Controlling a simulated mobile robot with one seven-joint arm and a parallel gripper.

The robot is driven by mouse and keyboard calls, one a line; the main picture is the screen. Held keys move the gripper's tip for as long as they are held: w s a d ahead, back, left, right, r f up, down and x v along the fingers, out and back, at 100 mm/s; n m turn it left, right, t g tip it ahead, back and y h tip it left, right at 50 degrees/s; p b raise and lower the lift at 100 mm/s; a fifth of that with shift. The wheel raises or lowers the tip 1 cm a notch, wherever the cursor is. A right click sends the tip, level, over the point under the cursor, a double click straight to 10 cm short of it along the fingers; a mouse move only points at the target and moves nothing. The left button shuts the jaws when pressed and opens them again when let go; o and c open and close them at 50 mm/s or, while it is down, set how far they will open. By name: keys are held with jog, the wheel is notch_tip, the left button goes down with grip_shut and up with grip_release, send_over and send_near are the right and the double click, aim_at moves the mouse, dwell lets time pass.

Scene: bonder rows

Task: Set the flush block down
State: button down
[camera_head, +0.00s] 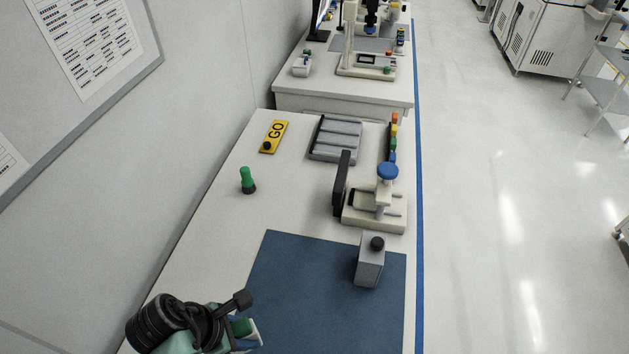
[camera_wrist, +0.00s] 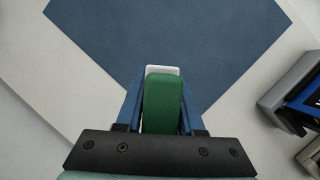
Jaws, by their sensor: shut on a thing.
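The flush block (camera_wrist: 163,108), as I take it, is the green piece with a white end between my gripper's blue fingers (camera_wrist: 162,88) in the wrist view. My gripper is shut on it. In the head view my gripper (camera_head: 246,334) is at the bottom left, by the left edge of the blue mat (camera_head: 310,290), and the block's green side (camera_head: 241,327) shows partly. The mat also shows ahead of the block in the wrist view (camera_wrist: 170,35). I cannot tell the block's height above the table.
A grey block with a black knob (camera_head: 370,265) stands on the mat's right part. Behind it are a cream bench device (camera_head: 375,215), a grey tray (camera_head: 336,140), a yellow GO plate (camera_head: 273,137) and a green-topped peg (camera_head: 247,180). The mat's middle is clear.

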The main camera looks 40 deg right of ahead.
jog(key=s+a+n+t+p, duration=0.35)
jog(key=a+n, duration=0.35)
jog(key=n, duration=0.4)
jog(key=shift+y, duration=0.4)
jog(key=shift+s+d+f, duration=0.1)
jog(key=shift+s+f, duration=0.05)
jog(key=shift+f, duration=1.55)
jog(key=shift+s+d+f, duration=0.1)
jog(key=shift+f, duration=1.6)
jog(key=shift+s+f, duration=0.15)
jog(key=shift+f, duration=1.55)
jog(key=shift+f, duration=0.1)
jog(key=c, duration=0.5)
grip_release()
